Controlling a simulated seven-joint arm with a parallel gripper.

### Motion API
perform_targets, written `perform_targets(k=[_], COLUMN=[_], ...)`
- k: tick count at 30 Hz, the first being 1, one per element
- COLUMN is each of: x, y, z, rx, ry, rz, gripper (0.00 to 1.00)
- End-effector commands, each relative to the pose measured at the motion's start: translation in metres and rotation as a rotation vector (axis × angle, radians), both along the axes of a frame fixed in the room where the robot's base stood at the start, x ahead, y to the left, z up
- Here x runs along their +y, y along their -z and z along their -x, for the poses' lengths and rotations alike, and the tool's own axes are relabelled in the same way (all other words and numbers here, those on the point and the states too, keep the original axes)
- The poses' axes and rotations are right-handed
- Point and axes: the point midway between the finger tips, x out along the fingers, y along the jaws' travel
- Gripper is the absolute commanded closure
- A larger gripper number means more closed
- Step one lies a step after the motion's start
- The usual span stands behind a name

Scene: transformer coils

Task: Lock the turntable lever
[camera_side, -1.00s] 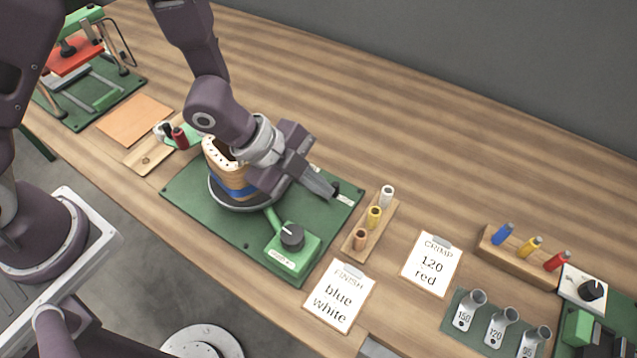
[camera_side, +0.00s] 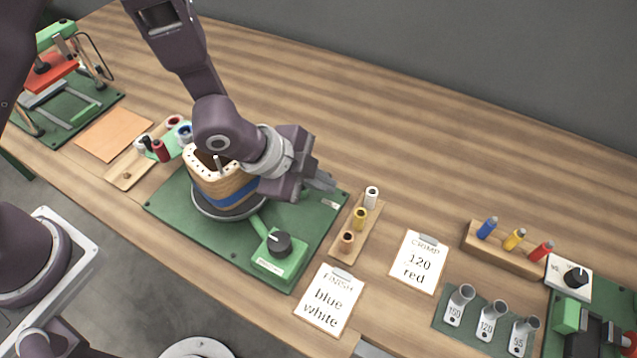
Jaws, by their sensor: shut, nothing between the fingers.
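The turntable (camera_side: 231,213) is a dark round disc on a green base plate (camera_side: 180,221). A wooden coil form with a blue band (camera_side: 233,197) stands on it. My gripper (camera_side: 328,186) is shut and empty, low over the right part of the green plate, right of the coil. My wrist hides the plate behind the coil, and any lever there is hidden or too small to tell.
A wooden rack with white, yellow and copper-coloured spools (camera_side: 359,217) stands just right of the plate. Coloured spools (camera_side: 162,150) stand at left. The bench behind is clear.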

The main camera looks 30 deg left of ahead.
Motion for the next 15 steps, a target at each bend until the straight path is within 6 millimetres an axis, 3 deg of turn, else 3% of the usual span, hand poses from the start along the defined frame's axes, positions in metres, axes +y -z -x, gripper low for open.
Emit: perform_targets(k=[15], x=[-0.0010], y=[0.0002], z=[-0.0060], rx=[0.001], ry=[-0.124], rz=[0.000], gripper=[1.00])
